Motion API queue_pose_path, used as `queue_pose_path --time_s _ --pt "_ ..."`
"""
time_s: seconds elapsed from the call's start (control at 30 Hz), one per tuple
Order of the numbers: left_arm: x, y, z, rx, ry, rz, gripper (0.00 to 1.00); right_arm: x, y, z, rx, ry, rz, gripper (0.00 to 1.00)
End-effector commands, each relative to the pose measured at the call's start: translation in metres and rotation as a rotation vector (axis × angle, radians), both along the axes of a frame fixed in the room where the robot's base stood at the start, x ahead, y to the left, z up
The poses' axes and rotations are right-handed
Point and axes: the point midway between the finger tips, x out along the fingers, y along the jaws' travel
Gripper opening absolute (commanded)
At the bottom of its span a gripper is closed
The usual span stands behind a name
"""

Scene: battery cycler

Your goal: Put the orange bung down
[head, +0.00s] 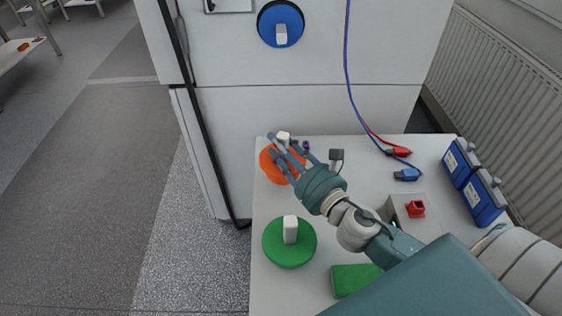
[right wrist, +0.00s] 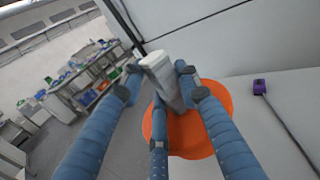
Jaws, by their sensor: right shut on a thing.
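The orange bung (head: 271,169) is a round orange disc with a pale grip block on top. It is at the far left part of the white table in the head view. My right gripper (head: 284,147) is at it, with its fingers around the pale block. In the right wrist view the blue fingers (right wrist: 168,88) close on the block, and the orange disc (right wrist: 219,97) shows behind them. The disc looks at or just above the table top; I cannot tell whether it touches. My left gripper is not in view.
A green bung (head: 289,248) lies nearer on the table (head: 262,298). A blue bung (head: 281,36) sits in the white cabinet front. Red and blue clips (head: 398,152), blue batteries (head: 485,198), a green block (head: 352,279) and a grey box with a red part (head: 415,209) are to the right.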

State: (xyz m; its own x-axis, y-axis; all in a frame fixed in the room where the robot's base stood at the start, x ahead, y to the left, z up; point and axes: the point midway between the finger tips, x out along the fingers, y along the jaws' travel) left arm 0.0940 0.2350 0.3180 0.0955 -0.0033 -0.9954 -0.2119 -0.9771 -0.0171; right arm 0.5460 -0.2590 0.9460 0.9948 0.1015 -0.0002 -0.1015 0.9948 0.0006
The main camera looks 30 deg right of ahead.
Motion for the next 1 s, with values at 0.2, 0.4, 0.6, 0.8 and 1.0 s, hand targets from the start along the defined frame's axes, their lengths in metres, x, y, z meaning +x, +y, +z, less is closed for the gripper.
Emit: queue_pose_path --time_s 0.2,0.4,0.6,0.8,1.0 --pt "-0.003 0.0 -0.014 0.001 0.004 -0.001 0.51 0.0 -0.001 -0.029 0.002 -0.001 -0.003 0.0" --pt "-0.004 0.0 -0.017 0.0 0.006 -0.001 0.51 0.0 0.0 -0.038 -0.001 -0.002 -0.001 0.0" --pt "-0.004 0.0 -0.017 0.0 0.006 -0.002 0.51 0.0 0.0 -0.038 -0.001 -0.002 0.0 0.0" --pt "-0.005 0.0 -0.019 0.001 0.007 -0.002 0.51 0.0 0.0 -0.042 -0.001 0.001 -0.001 0.48" --pt "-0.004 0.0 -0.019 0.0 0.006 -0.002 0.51 0.0 0.0 -0.043 0.0 0.003 0.0 0.51"
